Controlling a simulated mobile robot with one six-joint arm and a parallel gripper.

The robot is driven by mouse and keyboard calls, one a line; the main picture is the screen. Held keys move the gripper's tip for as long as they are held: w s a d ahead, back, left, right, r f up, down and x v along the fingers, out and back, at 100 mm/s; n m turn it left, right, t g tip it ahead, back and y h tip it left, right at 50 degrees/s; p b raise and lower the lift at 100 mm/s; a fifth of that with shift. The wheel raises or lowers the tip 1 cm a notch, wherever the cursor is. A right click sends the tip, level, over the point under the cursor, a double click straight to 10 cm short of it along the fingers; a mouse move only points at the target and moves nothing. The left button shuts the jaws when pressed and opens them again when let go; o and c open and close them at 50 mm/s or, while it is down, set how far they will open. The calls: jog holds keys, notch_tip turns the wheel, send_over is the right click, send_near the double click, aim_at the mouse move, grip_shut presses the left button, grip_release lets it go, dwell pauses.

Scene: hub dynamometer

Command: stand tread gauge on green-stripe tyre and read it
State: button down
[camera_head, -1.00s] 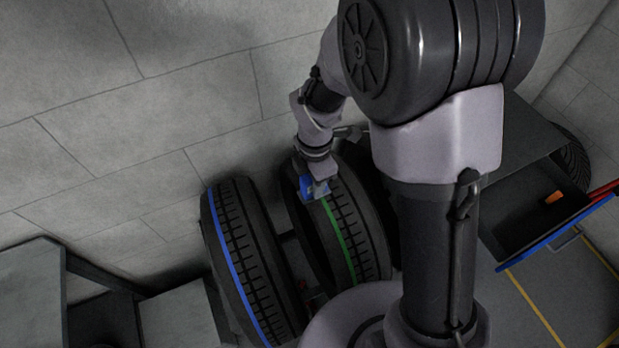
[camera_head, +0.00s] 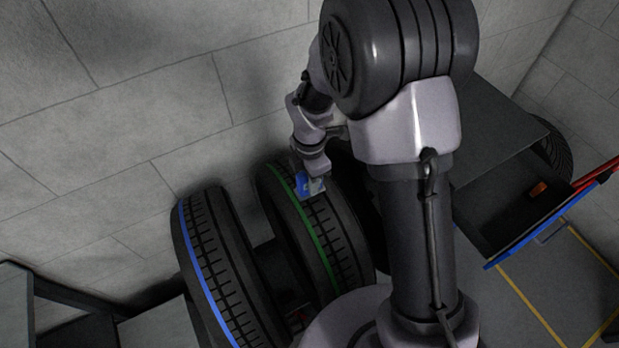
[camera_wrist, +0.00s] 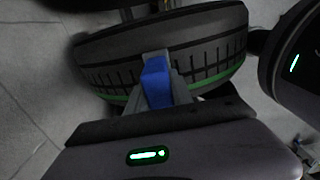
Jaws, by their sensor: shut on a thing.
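The green-stripe tyre (camera_head: 335,236) stands upright in the head view, its green line running along the tread. It also fills the upper middle of the wrist view (camera_wrist: 205,55). My gripper (camera_head: 312,184) is at the top of this tyre's tread. It is shut on the blue tread gauge (camera_head: 301,182), which shows as a blue block between the fingers in the wrist view (camera_wrist: 156,82). The gauge is over the tread; whether its foot touches the rubber I cannot tell. No reading can be made out.
A blue-stripe tyre (camera_head: 215,265) stands close on the left. An open drawer (camera_head: 510,215) with a blue front edge and a small orange item (camera_head: 538,189) is at the right. The grey wall (camera_head: 120,120) is behind the tyres.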

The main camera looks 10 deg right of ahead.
jog(key=shift+f+b, duration=0.45)
jog(key=shift+f, duration=0.1)
dwell(0.7)
dwell(0.6)
jog(key=c, duration=1.1)
grip_release()
jog(key=shift+o, duration=0.2)
notch_tip(320, 180, up, 18)
jog(key=p, duration=0.3)
jog(key=shift+f, duration=0.25)
